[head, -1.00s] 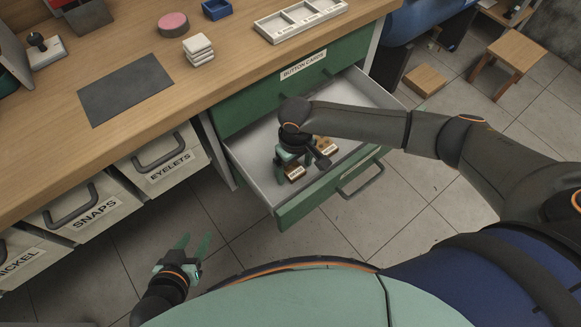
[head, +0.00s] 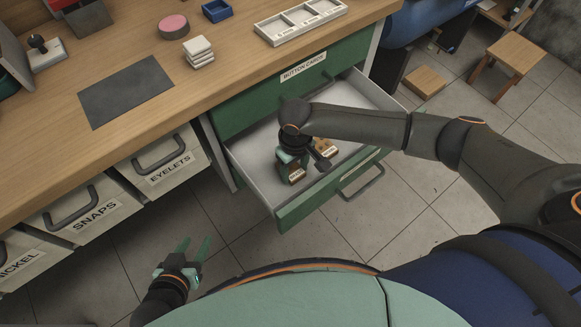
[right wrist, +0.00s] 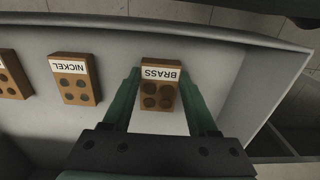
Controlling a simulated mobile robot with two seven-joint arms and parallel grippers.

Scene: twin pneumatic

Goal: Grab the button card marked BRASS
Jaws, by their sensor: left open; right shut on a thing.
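The button card marked BRASS (right wrist: 160,87) is a small brown block with a white label and dark round buttons. In the right wrist view it sits between the two green fingers of my right gripper (right wrist: 162,100), which is shut on it. In the head view, this card (head: 297,174) shows below my right gripper (head: 290,163), over the open drawer (head: 258,150). I cannot tell how far it is off the drawer floor. The NICKEL card (right wrist: 75,79) lies to its left in the wrist view. My left gripper (head: 190,250) is open and empty, low over the floor.
Another card (right wrist: 12,75) is cut off at the wrist view's left edge. The drawer's front wall (head: 330,192) and side walls surround the cards. The workbench (head: 215,75) stands behind, with a divided white tray (head: 300,20) and a grey mat (head: 125,90).

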